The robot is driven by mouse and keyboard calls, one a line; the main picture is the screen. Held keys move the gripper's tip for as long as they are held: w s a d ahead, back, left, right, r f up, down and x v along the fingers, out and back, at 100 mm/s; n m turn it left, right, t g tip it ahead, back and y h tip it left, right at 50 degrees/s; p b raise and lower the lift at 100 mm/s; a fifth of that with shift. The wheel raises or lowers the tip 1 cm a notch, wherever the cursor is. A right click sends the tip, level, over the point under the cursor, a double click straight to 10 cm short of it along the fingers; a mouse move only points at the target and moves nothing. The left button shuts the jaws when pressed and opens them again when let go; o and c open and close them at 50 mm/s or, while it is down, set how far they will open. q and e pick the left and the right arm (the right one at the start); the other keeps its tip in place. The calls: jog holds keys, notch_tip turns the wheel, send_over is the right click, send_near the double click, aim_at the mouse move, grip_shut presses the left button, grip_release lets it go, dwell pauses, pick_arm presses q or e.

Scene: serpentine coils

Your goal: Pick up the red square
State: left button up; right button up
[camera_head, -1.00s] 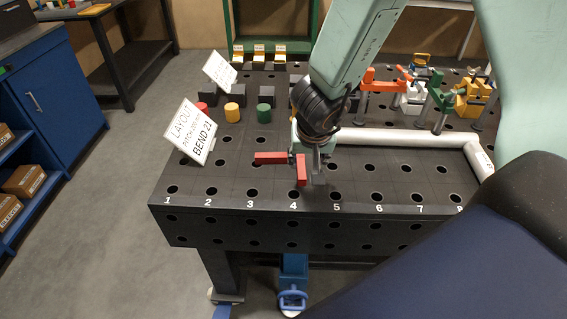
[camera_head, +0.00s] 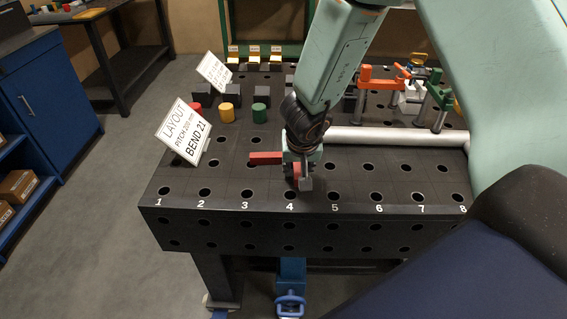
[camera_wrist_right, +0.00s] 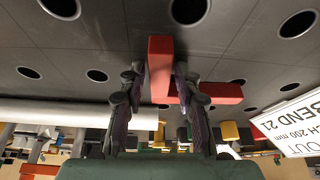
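The red square (camera_head: 265,158) is an L-shaped piece lying on the dark perforated table (camera_head: 230,190), near hole numbers 3 and 4. My right gripper (camera_head: 299,182) is down over its right-hand part in the head view and hides some of it. In the right wrist view, one leg of the red square (camera_wrist_right: 160,65) lies between the two fingers of my right gripper (camera_wrist_right: 160,82), one finger on each side. The fingers look spread around the leg, close to its sides; firm contact is not clear. The other leg extends to the right past one finger. My left gripper is not in view.
A layout sign (camera_head: 184,131) stands left of the square. Red, yellow (camera_head: 227,113) and green (camera_head: 259,113) cylinders stand behind. A white pipe (camera_head: 385,137) runs across the right side, with clamps (camera_head: 378,83) beyond it. The table's front strip is clear.

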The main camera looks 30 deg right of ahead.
jog(key=shift+s+a+r, duration=0.1)
jog(key=shift+c, duration=1.4)
grip_shut()
jog(key=shift+r, duration=0.1)
